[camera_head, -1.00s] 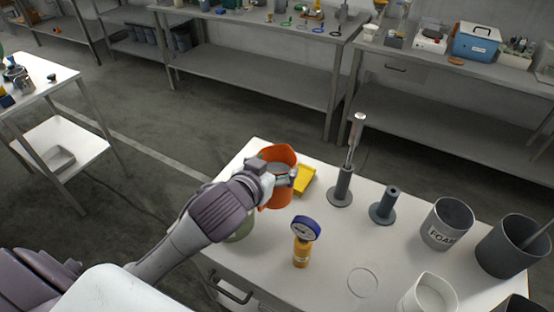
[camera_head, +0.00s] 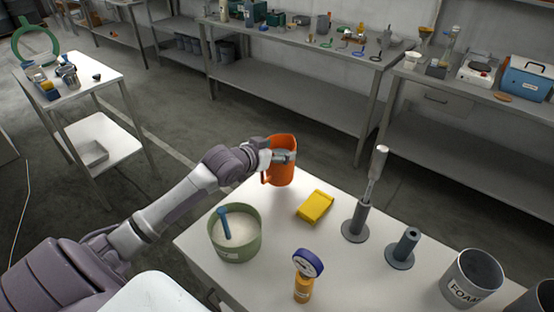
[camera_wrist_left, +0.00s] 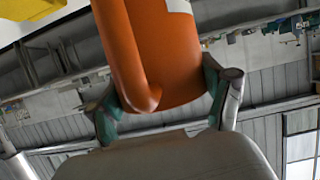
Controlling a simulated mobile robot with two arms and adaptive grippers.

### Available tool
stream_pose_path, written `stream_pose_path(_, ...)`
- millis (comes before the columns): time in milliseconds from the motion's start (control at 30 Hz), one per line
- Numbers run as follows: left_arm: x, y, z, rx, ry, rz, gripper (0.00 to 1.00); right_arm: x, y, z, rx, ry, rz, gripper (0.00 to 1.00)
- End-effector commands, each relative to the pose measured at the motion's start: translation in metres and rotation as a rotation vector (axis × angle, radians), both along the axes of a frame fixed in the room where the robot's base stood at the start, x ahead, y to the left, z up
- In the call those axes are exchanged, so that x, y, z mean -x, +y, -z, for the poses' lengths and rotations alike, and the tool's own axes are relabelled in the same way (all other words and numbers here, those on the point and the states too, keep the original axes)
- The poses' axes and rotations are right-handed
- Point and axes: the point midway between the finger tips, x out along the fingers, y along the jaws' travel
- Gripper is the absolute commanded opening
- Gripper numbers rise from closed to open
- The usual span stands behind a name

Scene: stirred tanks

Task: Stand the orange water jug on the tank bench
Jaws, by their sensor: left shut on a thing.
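The orange water jug (camera_head: 281,172) is upright at the far left edge of the white bench in the head view. My left gripper (camera_head: 280,157) is shut on it near its upper part. In the left wrist view the orange jug (camera_wrist_left: 170,45) fills the upper middle, its handle toward the camera, between the two green-padded fingers of my left gripper (camera_wrist_left: 165,100). Whether the jug's base touches the white bench top (camera_head: 250,194) or hangs beside it, I cannot tell. My right gripper is not in view.
A green tub of white powder with a blue scoop (camera_head: 236,246), a yellow box (camera_head: 315,206), a gauge on an orange body (camera_head: 304,285), two grey stands and a FOAM container (camera_head: 470,280) stand on the white bench. Long grey benches (camera_head: 300,90) line the wall. A side table (camera_head: 85,95) is left.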

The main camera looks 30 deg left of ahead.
Motion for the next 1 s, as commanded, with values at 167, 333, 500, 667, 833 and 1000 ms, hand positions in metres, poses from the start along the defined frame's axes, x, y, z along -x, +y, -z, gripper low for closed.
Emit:
stream_pose_path(167,-0.002,0.003,0.012,0.002,-0.003,-0.001,0.1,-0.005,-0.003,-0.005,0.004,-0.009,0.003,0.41)
stream_pose_path(333,-0.002,0.003,0.034,0.001,-0.005,0.0,0.1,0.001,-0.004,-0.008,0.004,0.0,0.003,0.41)
stream_pose_path(500,-0.002,0.003,0.039,-0.001,-0.007,0.001,0.1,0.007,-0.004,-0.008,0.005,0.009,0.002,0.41)
stream_pose_path(667,-0.002,0.003,0.04,-0.001,-0.006,0.001,0.1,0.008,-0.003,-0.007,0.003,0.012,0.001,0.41)
stream_pose_path(833,-0.001,0.002,0.043,-0.001,-0.001,0.0,0.95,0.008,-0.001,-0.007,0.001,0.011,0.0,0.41)
stream_pose_path(1000,-0.001,0.002,0.043,-0.001,0.0,0.001,1.0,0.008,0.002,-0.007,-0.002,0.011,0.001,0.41)
